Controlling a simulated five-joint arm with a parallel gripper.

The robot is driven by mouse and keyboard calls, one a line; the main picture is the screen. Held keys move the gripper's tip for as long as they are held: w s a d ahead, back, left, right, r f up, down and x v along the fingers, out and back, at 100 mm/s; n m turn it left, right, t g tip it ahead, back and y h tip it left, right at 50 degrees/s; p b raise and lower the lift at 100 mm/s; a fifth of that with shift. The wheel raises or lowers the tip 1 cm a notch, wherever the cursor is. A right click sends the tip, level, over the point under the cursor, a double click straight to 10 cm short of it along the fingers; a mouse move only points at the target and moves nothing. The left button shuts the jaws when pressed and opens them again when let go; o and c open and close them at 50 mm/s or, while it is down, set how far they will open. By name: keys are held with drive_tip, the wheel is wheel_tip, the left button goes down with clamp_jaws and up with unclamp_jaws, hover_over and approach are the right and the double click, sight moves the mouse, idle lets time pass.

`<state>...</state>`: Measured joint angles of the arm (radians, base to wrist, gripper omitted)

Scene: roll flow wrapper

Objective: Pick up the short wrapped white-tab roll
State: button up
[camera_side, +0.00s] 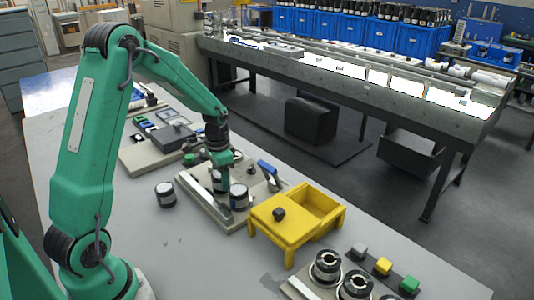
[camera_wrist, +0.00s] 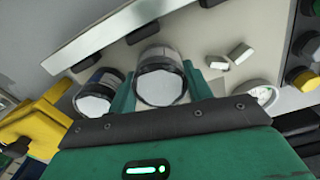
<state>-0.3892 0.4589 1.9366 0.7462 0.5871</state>
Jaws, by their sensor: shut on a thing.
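A short roll (camera_wrist: 160,82) with a white end and a dark band sits between the two green fingers of my gripper (camera_wrist: 161,86) in the wrist view. My gripper is shut on it. In the side view my gripper (camera_side: 222,172) points down over the grey plate (camera_side: 222,218), and the held roll (camera_side: 217,182) is partly hidden by a finger. I cannot tell whether it touches the plate. A second white-and-black roll (camera_side: 239,196) stands close on the right; it also shows left of the held roll in the wrist view (camera_wrist: 97,93). No separate white tab can be made out.
Another roll (camera_side: 165,193) stands on the grey table left of the plate. A yellow stand (camera_side: 290,235) with an open bin is close on the right. A blue-handled tool (camera_side: 268,172) lies behind. Black rolls (camera_side: 327,266) and coloured buttons stand at front right.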

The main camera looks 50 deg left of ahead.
drive_tip(key=shift+r, duration=0.45)
drive_tip(key=r, duration=0.1)
drive_tip(key=d+r, duration=0.1)
drive_tip(key=r, duration=0.1)
drive_tip(key=shift+r, duration=0.1)
drive_tip(key=s+d+r, duration=0.1)
drive_tip(key=d+r, duration=0.5)
drive_tip(key=d, duration=0.4)
drive_tip(key=shift+s+d+r, duration=0.15)
drive_tip(key=shift+s+d, duration=0.15)
drive_tip(key=shift+s, duration=0.1)
drive_tip(key=shift+w, duration=0.15)
drive_tip(key=w+d, duration=0.2)
drive_tip(key=w, duration=0.1)
drive_tip(key=w+d, duration=0.2)
drive_tip(key=w+d+f, duration=0.1)
drive_tip(key=w+d, duration=0.1)
drive_tip(key=w, duration=0.1)
drive_tip(key=shift+w+d, duration=0.3)
drive_tip(key=w+d+f, duration=0.1)
drive_tip(key=w+d, duration=0.4)
drive_tip(key=d, duration=0.2)
drive_tip(key=shift+w+f, duration=0.2)
drive_tip(key=shift+f, duration=0.1)
drive_tip(key=shift+f, duration=0.1)
